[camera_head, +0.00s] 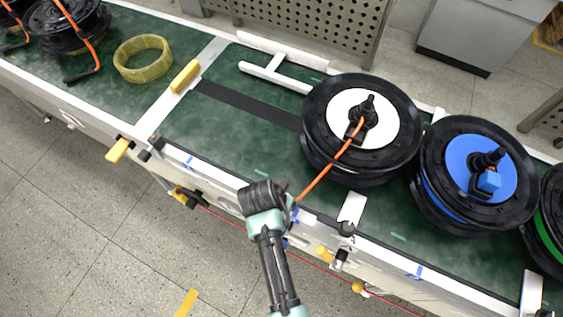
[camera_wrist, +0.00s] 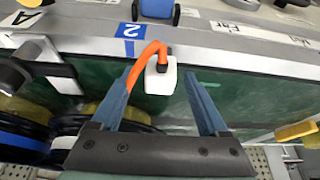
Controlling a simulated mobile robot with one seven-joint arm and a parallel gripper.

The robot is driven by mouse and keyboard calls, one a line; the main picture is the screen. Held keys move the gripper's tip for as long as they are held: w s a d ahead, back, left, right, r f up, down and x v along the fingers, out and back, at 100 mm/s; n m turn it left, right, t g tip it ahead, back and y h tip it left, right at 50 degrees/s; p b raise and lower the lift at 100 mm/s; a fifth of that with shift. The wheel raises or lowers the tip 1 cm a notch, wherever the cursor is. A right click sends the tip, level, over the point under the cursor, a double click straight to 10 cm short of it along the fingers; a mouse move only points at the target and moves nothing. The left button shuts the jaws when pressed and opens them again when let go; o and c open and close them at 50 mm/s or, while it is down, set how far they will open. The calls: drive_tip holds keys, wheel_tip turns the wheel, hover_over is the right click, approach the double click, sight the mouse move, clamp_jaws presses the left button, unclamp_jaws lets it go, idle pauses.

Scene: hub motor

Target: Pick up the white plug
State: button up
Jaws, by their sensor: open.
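The white plug (camera_wrist: 160,77) is a small white block on the end of an orange cable (camera_wrist: 141,64) in the wrist view. My gripper (camera_wrist: 161,83) is open, with its two blue-grey fingers on either side of the plug. Gaps show between the plug and both fingers, so it is not gripped. In the head view my gripper (camera_head: 291,214) is at the conveyor's near edge. The orange cable (camera_head: 330,172) runs to it from the hub motor with the white disc (camera_head: 345,103). The plug is hidden there.
The green conveyor (camera_head: 235,130) has raised side rails. A blue-disc motor (camera_head: 458,153) stands right of the white one. A yellow ring (camera_head: 143,58) lies to the left. Yellow knobs (camera_head: 119,150) stick out from the near side. A blue "2" label (camera_wrist: 130,31) is near the plug.

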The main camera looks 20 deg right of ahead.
drive_tip(key=shift+c, duration=0.3)
clamp_jaws()
